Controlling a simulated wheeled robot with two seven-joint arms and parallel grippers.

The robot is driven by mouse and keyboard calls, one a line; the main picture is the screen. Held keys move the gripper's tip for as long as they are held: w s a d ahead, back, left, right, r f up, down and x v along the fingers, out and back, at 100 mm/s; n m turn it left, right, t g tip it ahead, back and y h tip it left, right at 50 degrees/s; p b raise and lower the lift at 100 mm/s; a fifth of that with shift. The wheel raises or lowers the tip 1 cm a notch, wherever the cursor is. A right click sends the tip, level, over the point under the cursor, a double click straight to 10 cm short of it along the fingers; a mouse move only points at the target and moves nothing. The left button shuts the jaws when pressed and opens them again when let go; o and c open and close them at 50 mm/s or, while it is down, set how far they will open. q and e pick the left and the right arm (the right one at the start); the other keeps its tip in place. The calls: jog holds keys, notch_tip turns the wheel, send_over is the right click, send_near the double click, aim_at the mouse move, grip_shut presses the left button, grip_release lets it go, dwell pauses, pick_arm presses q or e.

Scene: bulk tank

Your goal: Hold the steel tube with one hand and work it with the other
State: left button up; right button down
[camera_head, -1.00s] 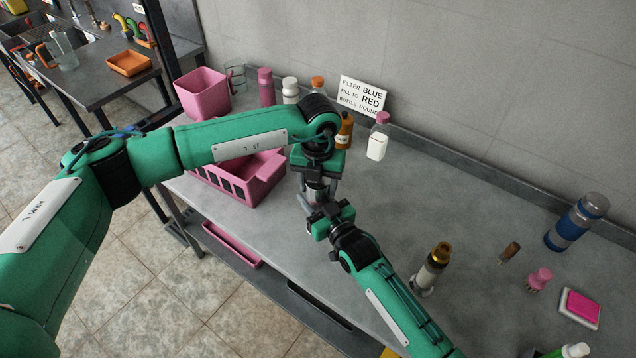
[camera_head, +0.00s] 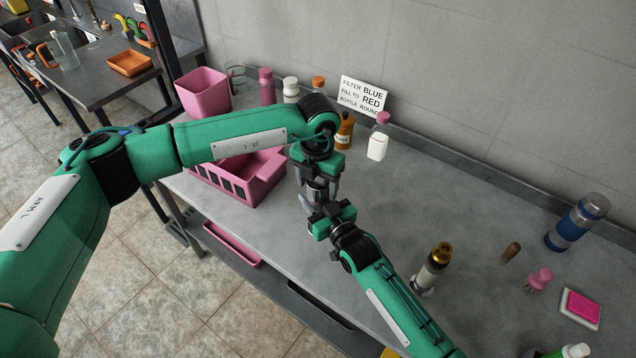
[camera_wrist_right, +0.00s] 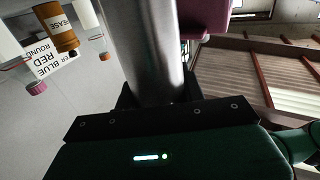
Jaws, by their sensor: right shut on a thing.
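The steel tube (camera_head: 318,190) is a grey metal cylinder between my two hands, over the front part of the bench. In the right wrist view the tube (camera_wrist_right: 145,50) rises large out of the jaws. My right gripper (camera_head: 328,212) comes from the lower right and is shut on the tube. My left gripper (camera_head: 317,178) points down from above at the tube's upper end. Its fingers are mostly hidden, so I cannot tell whether they grip the tube.
A pink crate (camera_head: 262,182) stands close left of the hands. A pink bin (camera_head: 203,93), several bottles and a sign (camera_head: 363,97) line the wall. A brass-topped cylinder (camera_head: 432,268), a blue-banded flask (camera_head: 578,222) and a pink pad (camera_head: 580,307) stand right.

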pick_arm(q)
jog(key=shift+s+d, duration=0.25)
jog(key=shift+d, duration=0.1)
jog(key=shift+r, duration=0.45)
notch_tip(320, 180, up, 4)
jog(key=shift+f, duration=0.15)
jog(key=shift+w+a, duration=0.1)
jog(key=shift+a, duration=0.05)
jog(key=shift+c, duration=0.4)
jog(key=shift+r+n, duration=0.9)
jog(key=shift+r, duration=0.05)
jog(key=shift+a+r+n, duration=0.1)
jog(key=shift+r+n, duration=0.65)
jog(key=shift+n, duration=0.05)
jog(key=shift+f, duration=0.15)
